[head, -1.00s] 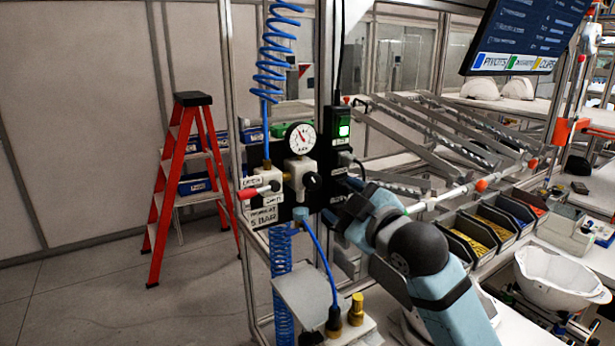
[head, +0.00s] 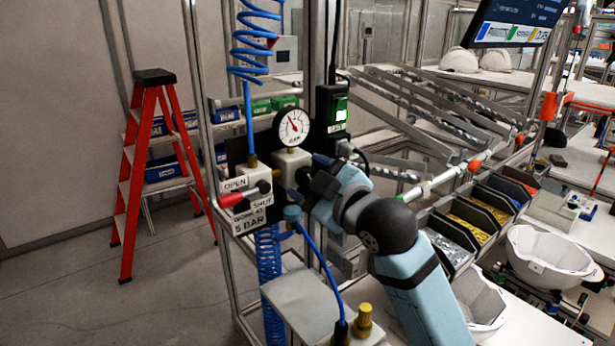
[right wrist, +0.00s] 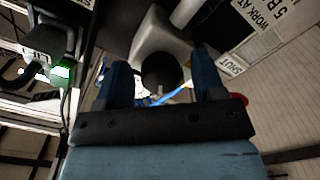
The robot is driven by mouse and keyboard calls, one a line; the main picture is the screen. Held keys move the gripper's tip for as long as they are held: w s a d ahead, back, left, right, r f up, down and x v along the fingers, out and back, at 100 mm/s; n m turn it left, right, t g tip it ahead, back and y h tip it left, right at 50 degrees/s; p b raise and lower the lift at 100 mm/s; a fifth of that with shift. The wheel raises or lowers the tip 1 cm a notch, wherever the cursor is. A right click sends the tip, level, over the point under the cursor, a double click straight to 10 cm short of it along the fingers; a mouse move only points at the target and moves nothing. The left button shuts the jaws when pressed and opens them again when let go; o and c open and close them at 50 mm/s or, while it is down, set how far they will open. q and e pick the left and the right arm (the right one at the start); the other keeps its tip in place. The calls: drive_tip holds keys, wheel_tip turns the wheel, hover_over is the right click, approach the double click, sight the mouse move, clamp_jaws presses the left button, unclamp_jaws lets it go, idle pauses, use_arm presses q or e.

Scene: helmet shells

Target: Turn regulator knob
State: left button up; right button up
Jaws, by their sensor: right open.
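The black regulator knob (right wrist: 162,72) sits on a pale regulator body (right wrist: 160,40) in the right wrist view. My right gripper (right wrist: 163,80) is open, with one finger on each side of the knob; I cannot tell whether they touch it. In the head view my right gripper (head: 312,180) is at the regulator body (head: 288,166) and mostly hides the knob. The round pressure gauge (head: 292,127) sits above, its needle pointing up and left. A sign (head: 252,219) reads "WORK AT 5 BAR". My left gripper is out of view.
A red-handled valve (head: 240,196) is left of the regulator. A blue coiled hose (head: 250,50) hangs above, and a blue tube (head: 318,262) runs below. A green-lit box (head: 332,110) is close behind my gripper. Parts bins (head: 470,217) stand right.

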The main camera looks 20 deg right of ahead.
drive_tip(key=c, duration=0.9)
drive_tip(key=m, duration=0.5)
drive_tip(key=shift+m, duration=0.3)
drive_tip(key=m, duration=0.6)
drive_tip(key=shift+s+r, duration=0.1)
